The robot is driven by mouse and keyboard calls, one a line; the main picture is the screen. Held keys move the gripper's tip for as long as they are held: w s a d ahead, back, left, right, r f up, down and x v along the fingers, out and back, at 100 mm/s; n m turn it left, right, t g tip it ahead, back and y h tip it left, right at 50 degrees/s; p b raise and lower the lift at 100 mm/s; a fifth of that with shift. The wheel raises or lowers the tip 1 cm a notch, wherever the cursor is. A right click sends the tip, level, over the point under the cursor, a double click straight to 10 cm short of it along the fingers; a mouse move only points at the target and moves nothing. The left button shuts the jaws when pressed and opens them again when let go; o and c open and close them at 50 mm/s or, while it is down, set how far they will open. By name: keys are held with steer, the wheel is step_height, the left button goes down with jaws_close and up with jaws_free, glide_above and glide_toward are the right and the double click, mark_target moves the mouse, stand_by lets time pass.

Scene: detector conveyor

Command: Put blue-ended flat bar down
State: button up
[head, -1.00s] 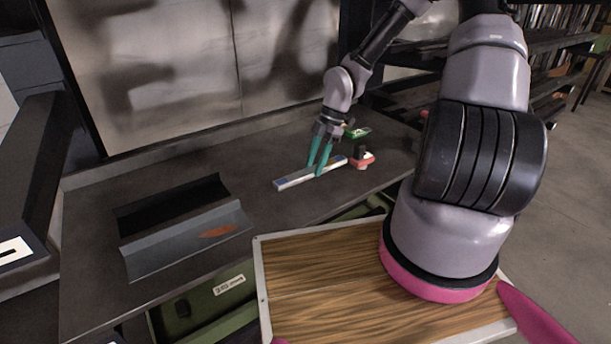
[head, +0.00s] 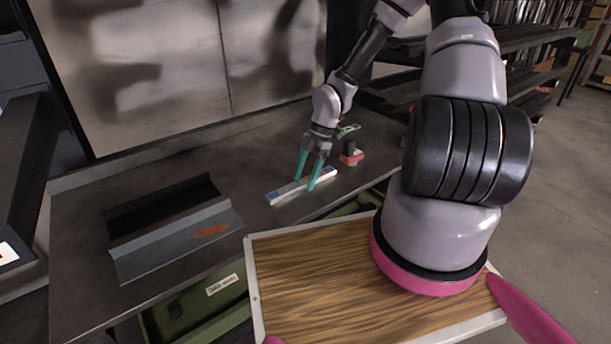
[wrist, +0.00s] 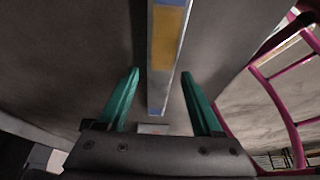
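The blue-ended flat bar (head: 285,192), pale with a blue end, appears to lie flat on the dark bench in the head view. In the wrist view the bar (wrist: 163,60) runs lengthwise between the fingers and shows a yellow patch. My gripper (head: 303,185) is over the bar with its teal fingers spread. In the wrist view the gripper (wrist: 160,72) is open, with a gap on each side of the bar. Part of the bar is hidden behind a finger in the head view.
A red and black piece (head: 351,155) and a green piece (head: 348,130) sit just beyond the bar's right end. A dark angled channel (head: 165,248) with an orange mark lies at left. Bench (head: 240,160) between them is clear. A green drawer (head: 215,308) is below.

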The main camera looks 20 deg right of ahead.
steer(key=shift+r, duration=0.1)
steer(key=v, duration=1.2)
steer(key=shift+d, duration=0.1)
